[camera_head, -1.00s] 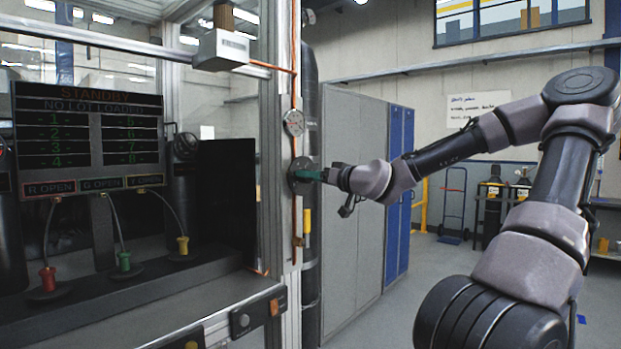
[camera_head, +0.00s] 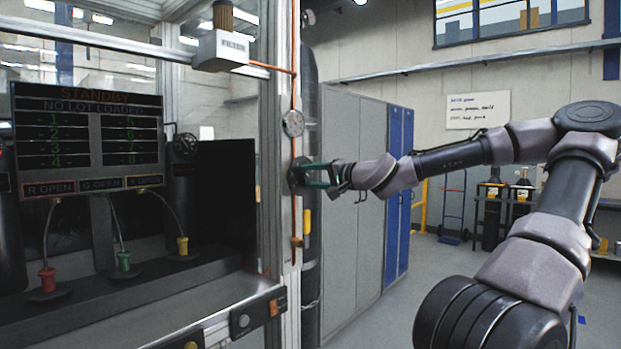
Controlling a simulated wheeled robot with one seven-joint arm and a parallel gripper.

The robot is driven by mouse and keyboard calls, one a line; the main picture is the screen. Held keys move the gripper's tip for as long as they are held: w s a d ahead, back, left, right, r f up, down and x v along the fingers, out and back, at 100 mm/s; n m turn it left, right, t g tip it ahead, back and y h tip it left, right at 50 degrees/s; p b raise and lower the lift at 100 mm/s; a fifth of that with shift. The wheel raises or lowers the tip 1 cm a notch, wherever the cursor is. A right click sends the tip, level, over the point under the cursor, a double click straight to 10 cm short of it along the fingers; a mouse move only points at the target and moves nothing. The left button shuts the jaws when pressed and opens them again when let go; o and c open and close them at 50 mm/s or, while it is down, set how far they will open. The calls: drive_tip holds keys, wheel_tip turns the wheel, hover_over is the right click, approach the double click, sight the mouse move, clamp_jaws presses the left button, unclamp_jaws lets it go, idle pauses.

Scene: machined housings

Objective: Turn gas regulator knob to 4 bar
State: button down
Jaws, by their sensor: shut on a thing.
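The regulator knob (camera_head: 298,176) is a dark round disc on the metal post, along a copper pipe. A round gauge (camera_head: 293,123) sits above it on the same pipe; its reading is too small to tell. My gripper (camera_head: 318,175), with green fingers, reaches in from the right and is shut on the knob. The fingers hide part of the knob's right side.
The metal post (camera_head: 292,320) and the glazed enclosure stand left of my gripper. Grey lockers (camera_head: 350,210) and blue lockers (camera_head: 398,190) stand behind my arm. A display (camera_head: 88,140) reads STANDBY and NO LOT LOADED. The floor at right is mostly clear.

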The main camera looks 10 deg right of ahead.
drive_tip(key=shift+m, duration=1.9)
drive_tip(key=shift+d, duration=0.1)
drive_tip(key=shift+c, duration=1.4)
unclamp_jaws()
drive_tip(key=shift+y, duration=0.3)
drive_tip(key=v, duration=1)
drive_tip(key=shift+s+d+r, duration=0.15)
drive_tip(key=shift+s+d, duration=0.1)
drive_tip(key=shift+s, duration=0.1)
